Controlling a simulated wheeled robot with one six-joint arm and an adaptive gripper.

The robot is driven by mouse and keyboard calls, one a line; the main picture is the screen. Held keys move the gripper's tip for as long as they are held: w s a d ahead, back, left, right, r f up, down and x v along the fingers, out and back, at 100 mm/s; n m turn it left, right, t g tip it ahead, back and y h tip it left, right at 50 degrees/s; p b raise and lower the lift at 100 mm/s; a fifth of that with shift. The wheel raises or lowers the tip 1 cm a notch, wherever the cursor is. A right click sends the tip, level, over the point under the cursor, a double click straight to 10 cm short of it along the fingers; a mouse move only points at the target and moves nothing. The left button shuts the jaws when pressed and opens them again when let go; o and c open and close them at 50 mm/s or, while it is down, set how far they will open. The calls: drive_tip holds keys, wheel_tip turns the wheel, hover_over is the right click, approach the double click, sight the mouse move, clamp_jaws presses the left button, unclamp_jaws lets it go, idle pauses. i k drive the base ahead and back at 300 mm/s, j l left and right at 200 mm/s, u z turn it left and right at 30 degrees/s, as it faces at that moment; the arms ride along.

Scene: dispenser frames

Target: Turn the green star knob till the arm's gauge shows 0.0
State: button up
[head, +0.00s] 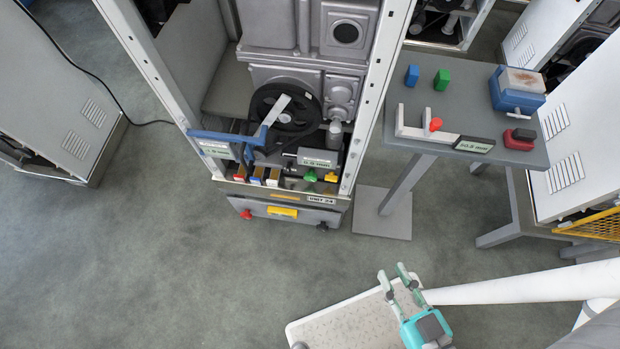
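The open dispenser frame (366,100) stands at the upper middle in the head view. A pale readout plate (215,149) hangs under the blue arm, and another (317,162) sits on the grey block. Their digits are too small to read surely. My gripper (392,269) is open and empty, in front of the frame and well apart from it.
A grey side table (460,95) right of the frame carries a blue block, a green block, an L-shaped gauge with a red knob, a blue box and a red-black item. A yellow handle (282,211) marks the lower drawer. Open floor (200,270) lies in front.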

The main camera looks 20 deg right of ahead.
sight(310, 176)
drive_tip(key=k+j, duration=0.1)
drive_tip(key=j, duration=0.35)
drive_tip(key=k+j, duration=0.1)
drive_tip(key=j, duration=0.8)
drive_tip(key=i+j+z, duration=0.45)
drive_tip(key=i+j, duration=0.2)
drive_tip(key=j, duration=0.15)
